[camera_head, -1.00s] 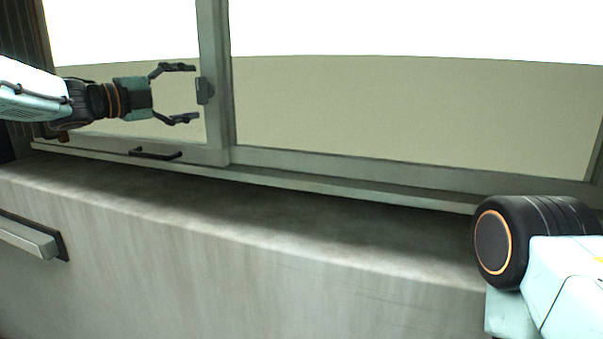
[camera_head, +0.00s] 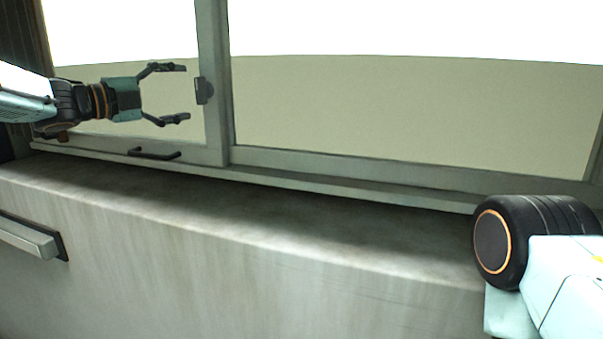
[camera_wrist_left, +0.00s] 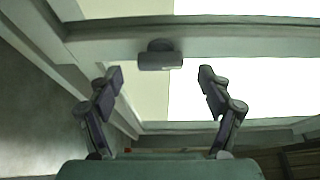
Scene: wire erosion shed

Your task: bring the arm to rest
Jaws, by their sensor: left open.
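My left gripper (camera_head: 181,93) is open and empty at the upper left of the head view, in front of the window's left pane. Its fingers point right, toward a small dark latch (camera_head: 204,90) on the window's upright frame bar. A gap shows between the fingertips and the latch. In the left wrist view the two fingers (camera_wrist_left: 159,85) stand wide apart with nothing between them, and the latch (camera_wrist_left: 160,56) lies beyond them. My right arm shows at the lower right of the head view; its gripper is out of frame.
The window frame (camera_head: 217,120) has a dark handle (camera_head: 153,154) on its lower rail. A grey ledge (camera_head: 250,215) runs below the window and is bare. A pale bar handle (camera_head: 28,238) sticks out from the front face at the lower left.

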